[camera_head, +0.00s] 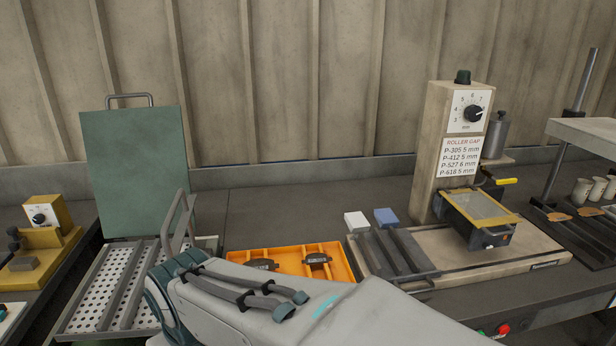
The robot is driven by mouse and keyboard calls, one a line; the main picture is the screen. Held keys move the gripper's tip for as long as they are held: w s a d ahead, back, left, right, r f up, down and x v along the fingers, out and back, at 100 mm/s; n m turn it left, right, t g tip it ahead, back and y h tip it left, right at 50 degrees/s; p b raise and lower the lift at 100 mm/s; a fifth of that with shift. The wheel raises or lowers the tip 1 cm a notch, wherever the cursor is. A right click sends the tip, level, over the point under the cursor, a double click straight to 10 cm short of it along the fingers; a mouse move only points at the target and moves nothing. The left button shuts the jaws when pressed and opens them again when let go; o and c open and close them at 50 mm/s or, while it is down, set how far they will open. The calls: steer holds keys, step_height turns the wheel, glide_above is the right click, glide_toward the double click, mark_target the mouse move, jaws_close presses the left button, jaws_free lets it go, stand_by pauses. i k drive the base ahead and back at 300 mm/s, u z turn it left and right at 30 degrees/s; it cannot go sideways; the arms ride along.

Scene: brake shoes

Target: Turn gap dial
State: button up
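The gap dial (473,113) is a black knob on a white scale plate, high on the front of a beige column (437,150). The scale has numbers of which 3 to 7 can be read, with "mm" below. The knob's light mark seems to point right, near or past the 7. A label (458,157) under it reads ROLLER GAP, with P-305 5 mm, P-412 5 mm, P-527 6 mm and P-618 5 mm. My arm crosses the lower middle of the picture. My gripper is not in view.
An orange tray (342,262) with dark parts lies mid-bench. A dark rack (372,262) with white and blue blocks stands right of it. A yellow-framed unit (480,208) sits before the column. A perforated tray with a raised green lid (137,165) is left.

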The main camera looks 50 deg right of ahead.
mark_target(472, 114)
steer(key=z, duration=2.6)
